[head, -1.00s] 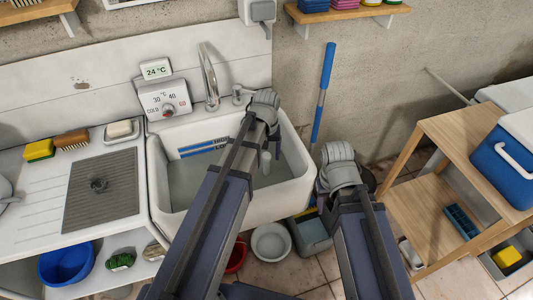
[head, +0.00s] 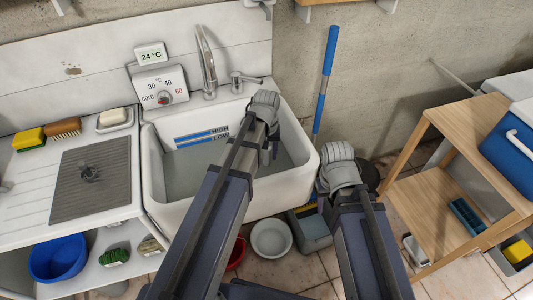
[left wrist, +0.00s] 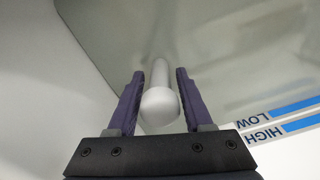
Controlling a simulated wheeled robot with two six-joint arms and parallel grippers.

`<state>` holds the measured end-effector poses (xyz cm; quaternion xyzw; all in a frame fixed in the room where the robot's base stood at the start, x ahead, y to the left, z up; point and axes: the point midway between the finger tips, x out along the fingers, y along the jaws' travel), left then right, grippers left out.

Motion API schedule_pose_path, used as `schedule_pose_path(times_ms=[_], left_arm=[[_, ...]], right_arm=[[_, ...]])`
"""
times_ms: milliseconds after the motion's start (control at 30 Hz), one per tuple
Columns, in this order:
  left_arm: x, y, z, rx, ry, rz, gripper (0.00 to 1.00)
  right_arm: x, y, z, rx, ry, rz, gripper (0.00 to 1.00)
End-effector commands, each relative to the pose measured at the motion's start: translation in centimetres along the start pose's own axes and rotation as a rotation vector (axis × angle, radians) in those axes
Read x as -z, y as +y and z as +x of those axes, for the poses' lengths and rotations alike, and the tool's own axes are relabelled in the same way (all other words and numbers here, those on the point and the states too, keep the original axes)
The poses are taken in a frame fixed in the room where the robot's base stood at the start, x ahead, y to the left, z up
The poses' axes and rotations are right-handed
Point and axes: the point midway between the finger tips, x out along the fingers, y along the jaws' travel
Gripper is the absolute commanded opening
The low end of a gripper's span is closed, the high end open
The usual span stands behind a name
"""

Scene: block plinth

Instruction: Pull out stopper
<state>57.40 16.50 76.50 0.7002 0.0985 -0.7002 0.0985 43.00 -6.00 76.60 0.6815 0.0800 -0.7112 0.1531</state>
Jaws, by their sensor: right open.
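The stopper (left wrist: 161,105) is a pale upright rod with a rounded knob on top, seen in the left wrist view. It stands in the water of the white sink (head: 160,200); in the head view my left arm hides it. My left gripper (left wrist: 158,75) points down into the sink. Its two purple fingers are open on either side of the stopper, with a narrow gap visible at least on the left. My right gripper (head: 325,190) is open and empty in front of the sink's right side, its fingers mostly hidden by the wrist.
Grey water (head: 185,175) lies in the sink by blue HIGH and LOW marks (head: 208,137). A tap (head: 207,65) rises at the back. A blue-handled pole (head: 328,55) leans right of the sink. A wooden shelf (head: 440,200) stands further right. A white bowl (head: 271,239) is on the floor.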

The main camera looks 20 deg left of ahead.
Motion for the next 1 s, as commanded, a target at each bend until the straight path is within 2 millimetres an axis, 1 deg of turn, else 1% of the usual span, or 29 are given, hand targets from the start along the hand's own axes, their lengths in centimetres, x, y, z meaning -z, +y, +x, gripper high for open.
schedule_pose_path(times_ms=[33,67,400,433,633,667,1000], left_arm=[[0.0,0.0,0.0,0.0,0.0,0.0,0.44],[0.0,0.0,0.0,0.0,0.0,0.0,0.41],[0.0,0.0,0.01,0.0,0.0,0.0,0.02],[0.0,0.0,0.01,0.0,0.0,0.0,0.0],[0.0,0.0,0.01,0.0,0.0,0.0,0.0],[0.0,0.0,0.01,0.0,0.0,0.0,0.38],[0.0,0.0,0.01,0.0,0.0,0.0,0.0]], right_arm=[[0.0,0.0,0.0,0.0,0.0,0.0,0.5],[0.0,0.0,0.0,0.0,0.0,0.0,0.5],[0.0,0.0,0.01,0.0,0.0,0.0,0.5],[0.0,0.0,0.01,0.0,0.0,0.0,0.5],[0.0,0.0,0.01,0.0,0.0,0.0,0.5],[0.0,0.0,0.01,0.0,0.0,0.0,0.5],[0.0,0.0,0.01,0.0,0.0,0.0,0.5]])
